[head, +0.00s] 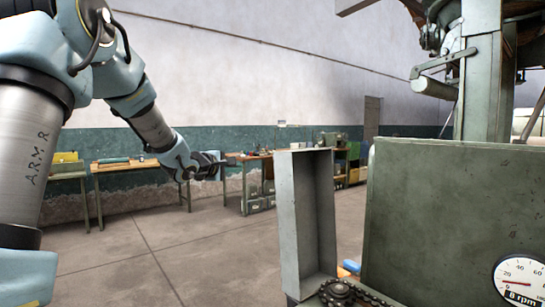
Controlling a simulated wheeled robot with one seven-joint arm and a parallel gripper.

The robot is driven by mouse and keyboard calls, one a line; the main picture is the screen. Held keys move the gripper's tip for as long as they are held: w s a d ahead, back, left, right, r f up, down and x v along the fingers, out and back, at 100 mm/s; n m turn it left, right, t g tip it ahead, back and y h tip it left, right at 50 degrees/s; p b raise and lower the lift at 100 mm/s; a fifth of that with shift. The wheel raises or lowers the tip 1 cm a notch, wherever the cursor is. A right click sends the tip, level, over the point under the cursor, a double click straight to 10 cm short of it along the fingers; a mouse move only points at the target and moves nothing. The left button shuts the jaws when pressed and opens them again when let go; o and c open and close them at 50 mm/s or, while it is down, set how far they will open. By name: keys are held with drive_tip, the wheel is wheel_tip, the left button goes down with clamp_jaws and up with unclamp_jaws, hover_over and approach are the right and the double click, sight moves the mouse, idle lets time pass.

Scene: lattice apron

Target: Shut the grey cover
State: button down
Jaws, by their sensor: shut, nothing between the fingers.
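The grey cover (290,222) stands upright and open in the head view, right of centre, as a tall shallow box with its hollow side showing. A sprocket and chain (345,293) lie exposed at its foot. My gripper (232,159) is at the end of my arm, left of the cover's top in the picture and apart from it. It looks small and dark; its fingers are shut and hold nothing.
A large green machine panel (440,215) with an rpm gauge (519,281) fills the right side. Small orange and blue items (348,268) lie beside the chain. Workbenches (125,164) stand along the back wall. The floor (150,240) left of the cover is clear.

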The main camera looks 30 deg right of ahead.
drive_tip(key=d+r+g+h+p, duration=0.1)
drive_tip(key=d+r+h+p, duration=0.1)
drive_tip(key=d, duration=1)
drive_tip(key=shift+d+r+n+p, duration=0.3)
drive_tip(key=shift+d+r+p, duration=0.1)
drive_tip(key=shift+p, duration=0.45)
